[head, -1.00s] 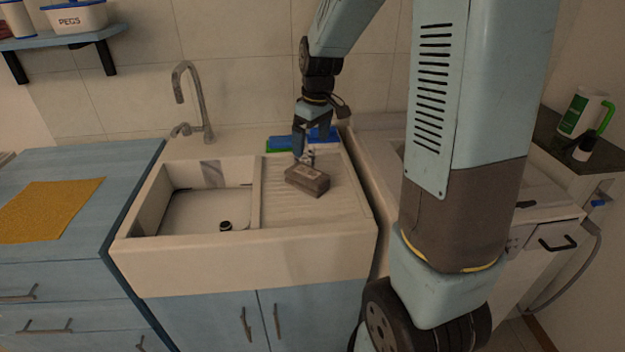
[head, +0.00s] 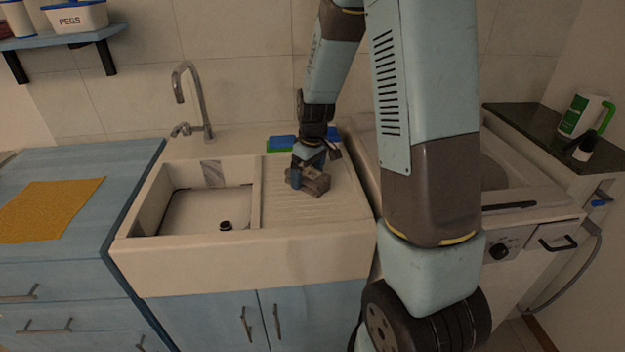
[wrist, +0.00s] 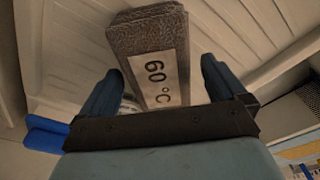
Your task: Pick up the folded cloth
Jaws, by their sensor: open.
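The folded cloth (head: 318,186) is a small grey-brown block on the ribbed drainboard (head: 345,205), right of the sink basin. In the wrist view the folded cloth (wrist: 148,35) shows a rough edge and a pale label reading "60 °C". My gripper (head: 308,177) is low over it, pointing down. In the wrist view my open gripper (wrist: 162,82) has one finger on each side of the cloth's near, labelled end. I cannot tell whether the fingers touch it. Part of the cloth is hidden behind the gripper in the head view.
Blue and green items (head: 281,143) lie at the drainboard's back edge, close behind my gripper. The basin (head: 205,208) and tap (head: 190,95) are to the left. A flat yellow cloth (head: 50,210) lies on the left counter. A white appliance (head: 520,215) stands at right.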

